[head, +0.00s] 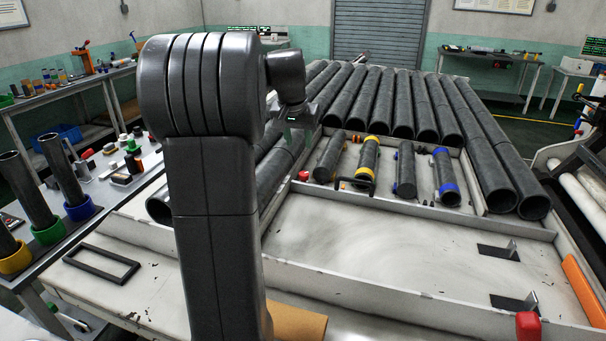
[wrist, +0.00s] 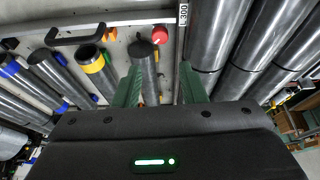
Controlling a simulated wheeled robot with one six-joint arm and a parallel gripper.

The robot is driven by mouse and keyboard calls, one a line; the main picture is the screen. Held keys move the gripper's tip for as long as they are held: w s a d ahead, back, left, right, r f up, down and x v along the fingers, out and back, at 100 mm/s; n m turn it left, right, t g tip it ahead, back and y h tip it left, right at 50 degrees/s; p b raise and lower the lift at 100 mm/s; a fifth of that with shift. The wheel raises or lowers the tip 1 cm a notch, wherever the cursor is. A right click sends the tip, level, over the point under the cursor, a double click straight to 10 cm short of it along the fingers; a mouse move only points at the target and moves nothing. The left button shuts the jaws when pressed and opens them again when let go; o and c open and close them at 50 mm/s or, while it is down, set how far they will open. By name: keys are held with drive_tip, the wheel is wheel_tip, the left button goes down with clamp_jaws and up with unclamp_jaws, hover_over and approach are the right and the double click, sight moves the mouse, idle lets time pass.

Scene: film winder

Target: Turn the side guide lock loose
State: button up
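A red knob (head: 303,175) sits low beside the divider, near the end of the leftmost short tube. In the wrist view the red knob (wrist: 160,36) shows ahead of my fingers, close to a rail marked 300. A second red knob or block (head: 528,325) stands at the front right of the tray. I cannot tell by label which is the side guide lock. My gripper (head: 291,122) hangs over the tubes left of the first knob, partly hidden by my arm. In the wrist view my gripper (wrist: 161,92) has its green fingers spread apart, empty, not touching the knob.
Short tubes with yellow (head: 366,172) and blue bands lie right of the knob, near a black handle (wrist: 75,35). Long dark tubes (head: 400,100) fill the back. The white tray floor (head: 390,235) is mostly clear. A cluttered bench (head: 125,180) stands left.

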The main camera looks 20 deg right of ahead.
sight(303, 174)
drive_tip(key=shift+m, duration=0.6)
drive_tip(key=p+x, duration=0.1)
drive_tip(key=x, duration=1.3)
